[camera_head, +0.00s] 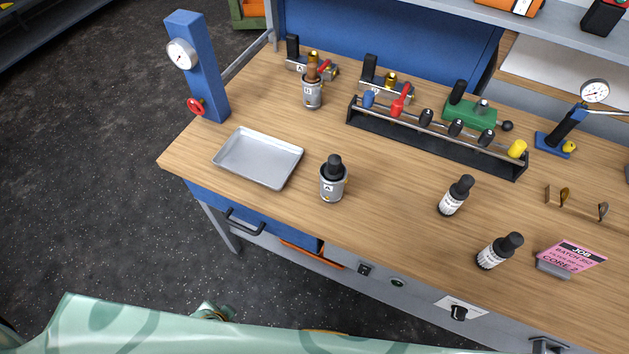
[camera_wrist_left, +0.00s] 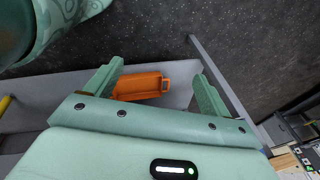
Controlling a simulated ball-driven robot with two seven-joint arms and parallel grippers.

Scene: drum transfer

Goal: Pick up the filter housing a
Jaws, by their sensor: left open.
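The filter housing a (camera_head: 333,184) is a silver canister with a black cap and a label marked A. It stands upright near the front edge of the workbench, right of a metal tray. A similar silver canister (camera_head: 312,94) with a brown top stands farther back; its label is too small to read. My left gripper (camera_wrist_left: 156,87) is open in the left wrist view, with nothing held between its fingers. Beyond the fingers is an orange bin (camera_wrist_left: 143,87), and the housing is not in that view. My right gripper is not in view.
The empty tray (camera_head: 258,157) lies left of the housing. A blue gauge post (camera_head: 200,75) stands at the left corner. A black tool rack (camera_head: 430,141) is behind. Bare wood surrounds the housing.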

